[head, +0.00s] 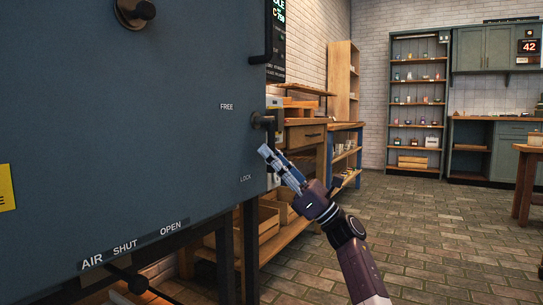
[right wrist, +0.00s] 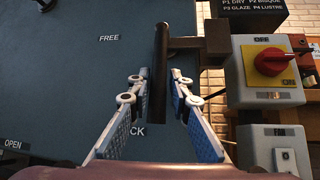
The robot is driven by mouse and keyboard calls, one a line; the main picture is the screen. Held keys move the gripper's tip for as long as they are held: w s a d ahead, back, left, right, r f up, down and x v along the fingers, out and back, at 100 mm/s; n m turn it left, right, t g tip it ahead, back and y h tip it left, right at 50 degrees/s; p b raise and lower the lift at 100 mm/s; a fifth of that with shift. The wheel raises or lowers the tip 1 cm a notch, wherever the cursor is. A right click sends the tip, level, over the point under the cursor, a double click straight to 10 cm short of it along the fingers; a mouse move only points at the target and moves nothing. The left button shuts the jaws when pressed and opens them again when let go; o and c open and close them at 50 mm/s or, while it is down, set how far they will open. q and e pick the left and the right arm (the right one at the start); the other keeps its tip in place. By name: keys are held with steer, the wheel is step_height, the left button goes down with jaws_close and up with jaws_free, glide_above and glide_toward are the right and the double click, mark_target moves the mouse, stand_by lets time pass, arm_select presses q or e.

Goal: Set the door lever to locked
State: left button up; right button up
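The dark door lever (head: 263,121) is at the right edge of the blue-grey door (head: 150,130), beside the FREE label (head: 227,107) and above the LOCK label (head: 245,178). In the right wrist view its dark bar (right wrist: 158,80) hangs down between the finger lines. The left finger partly hides the LOCK label there. My right gripper (head: 265,152) is open, just below the lever in the head view. In the right wrist view its fingers (right wrist: 160,88) stand apart on either side of the bar; I cannot tell whether they touch it. My left gripper is not in view.
A grey switch box with a red-and-yellow knob (right wrist: 266,62) is right of the lever, with a fan switch (right wrist: 285,155) below it. An AIR lever (head: 137,284) is at the door's lower edge. Wooden shelving (head: 342,85) stands behind. The brick floor at right is clear.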

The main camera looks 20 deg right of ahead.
steer(key=shift+o, duration=1.2)
steer(key=v, duration=1.2)
